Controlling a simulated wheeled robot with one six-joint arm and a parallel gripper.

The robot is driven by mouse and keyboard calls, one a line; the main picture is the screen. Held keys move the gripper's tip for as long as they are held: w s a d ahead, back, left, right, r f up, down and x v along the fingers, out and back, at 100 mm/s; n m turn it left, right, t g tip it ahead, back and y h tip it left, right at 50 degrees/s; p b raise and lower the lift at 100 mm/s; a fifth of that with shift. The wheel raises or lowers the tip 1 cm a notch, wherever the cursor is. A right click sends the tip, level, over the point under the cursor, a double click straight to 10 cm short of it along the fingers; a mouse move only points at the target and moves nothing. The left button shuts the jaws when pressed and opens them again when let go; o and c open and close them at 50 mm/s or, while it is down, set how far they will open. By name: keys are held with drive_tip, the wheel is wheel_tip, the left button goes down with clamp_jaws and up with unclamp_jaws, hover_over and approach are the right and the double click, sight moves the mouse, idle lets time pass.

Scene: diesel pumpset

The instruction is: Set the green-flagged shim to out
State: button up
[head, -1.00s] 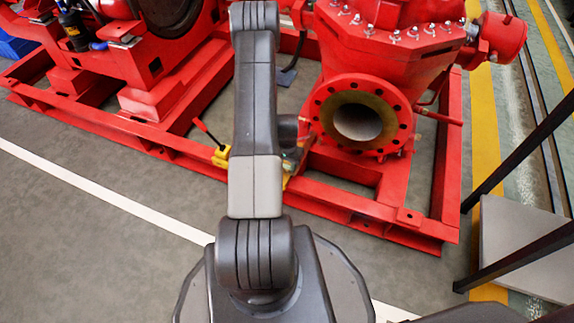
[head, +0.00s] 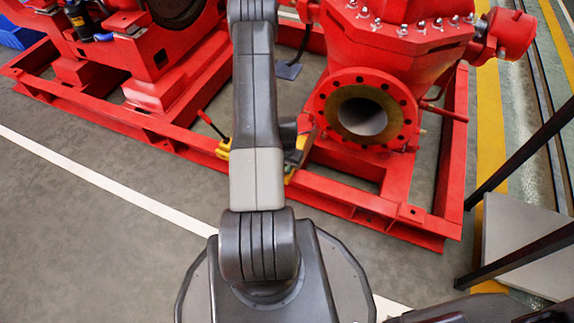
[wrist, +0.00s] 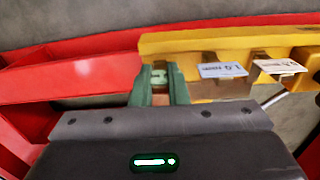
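A yellow bar (wrist: 215,47) crosses the upper right of the wrist view. Two small plates are on it, a pale blue one (wrist: 222,70) and a pale pink one (wrist: 278,66), with blurred marks. My gripper (wrist: 160,82) points at the bar's left end, its two greenish fingers on either side of a small green and pale piece (wrist: 159,76). This may be the green-flagged shim; the fingers hide most of it. I cannot tell whether they press on it. In the head view my arm hides the gripper, and yellow parts (head: 223,150) show beside the arm.
A red base frame (head: 350,205) runs around the machine. A red-handled lever (head: 212,125) rises left of my arm. The red flanged pump (head: 375,85) stands to the right. A grey panel with dark bars (head: 520,240) is at far right. The grey floor at left is clear.

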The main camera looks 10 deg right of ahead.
drive_tip(key=o, duration=0.4)
drive_tip(key=shift+o, duration=0.2)
drive_tip(key=shift+r, duration=0.1)
wheel_tip(320, 180, up, 14)
drive_tip(key=p, duration=0.5)
drive_tip(key=shift+f, duration=0.2)
drive_tip(key=shift+f, duration=0.1)
wheel_tip(320, 180, down, 14)
drive_tip(key=b, duration=0.5)
drive_tip(key=shift+f, duration=0.15)
drive_tip(key=shift+w+d+r, duration=0.3)
drive_tip(key=shift+w+d, duration=0.05)
drive_tip(key=shift+w, duration=0.25)
drive_tip(key=shift+w+d, duration=0.45)
drive_tip(key=shift+w, duration=0.1)
